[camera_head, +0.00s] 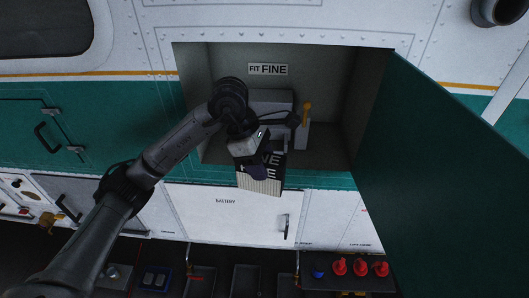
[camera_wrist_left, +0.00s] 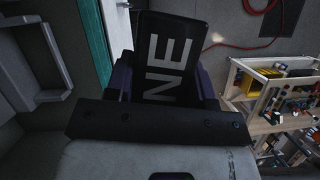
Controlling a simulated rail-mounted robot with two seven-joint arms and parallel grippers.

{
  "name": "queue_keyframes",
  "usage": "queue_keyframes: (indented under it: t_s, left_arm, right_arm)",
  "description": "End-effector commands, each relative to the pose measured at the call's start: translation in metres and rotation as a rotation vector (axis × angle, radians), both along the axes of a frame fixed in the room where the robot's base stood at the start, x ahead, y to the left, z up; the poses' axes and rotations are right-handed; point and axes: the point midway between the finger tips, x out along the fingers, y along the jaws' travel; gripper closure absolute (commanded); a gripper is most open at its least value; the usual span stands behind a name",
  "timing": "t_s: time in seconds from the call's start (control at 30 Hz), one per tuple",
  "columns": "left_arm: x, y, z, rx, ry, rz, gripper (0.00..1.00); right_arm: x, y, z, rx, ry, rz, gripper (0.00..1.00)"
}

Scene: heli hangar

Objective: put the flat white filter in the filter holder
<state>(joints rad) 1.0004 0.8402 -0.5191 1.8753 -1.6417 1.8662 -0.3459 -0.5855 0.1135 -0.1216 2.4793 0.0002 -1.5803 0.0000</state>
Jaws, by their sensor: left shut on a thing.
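The filter (camera_head: 262,186) has a dark face with white "FINE" lettering and a pale pleated part below. My left gripper (camera_head: 258,168) is shut on it and holds it at the front of the open bay. In the left wrist view, the filter (camera_wrist_left: 172,50) shows "NE" between the gripper's fingers (camera_wrist_left: 165,88). The grey filter holder (camera_head: 270,98) stands inside the bay, under a "FIT FINE" label (camera_head: 268,69), with an orange-yellow lever (camera_head: 307,112) at its right. My arm hides part of the holder. My right gripper is not in view.
The bay's green door (camera_head: 440,150) stands open at the right. A white battery panel (camera_head: 230,212) is below. Bins and red caps (camera_head: 361,267) line the bottom. A shelf with tools (camera_wrist_left: 275,100) shows in the left wrist view.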

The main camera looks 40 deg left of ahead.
Motion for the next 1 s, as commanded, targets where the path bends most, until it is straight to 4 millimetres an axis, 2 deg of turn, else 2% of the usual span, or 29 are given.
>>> queue_keyframes:
  t_s: [0.17, 0.33, 0.7, 1.0]
  left_arm:
    - [0.004, 0.011, 0.016, 0.0, -0.002, 0.158, 0.81]
    - [0.019, 0.023, 0.025, -0.002, 0.005, 0.212, 0.81]
    - [0.094, 0.075, 0.028, -0.003, 0.005, 0.214, 0.81]
    - [0.144, 0.109, 0.027, -0.003, 0.004, 0.211, 0.81]
  right_arm:
    - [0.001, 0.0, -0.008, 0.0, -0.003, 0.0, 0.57]
    - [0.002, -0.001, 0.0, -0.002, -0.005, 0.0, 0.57]
    - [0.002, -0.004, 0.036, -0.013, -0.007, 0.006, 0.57]
    - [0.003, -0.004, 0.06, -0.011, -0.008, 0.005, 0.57]
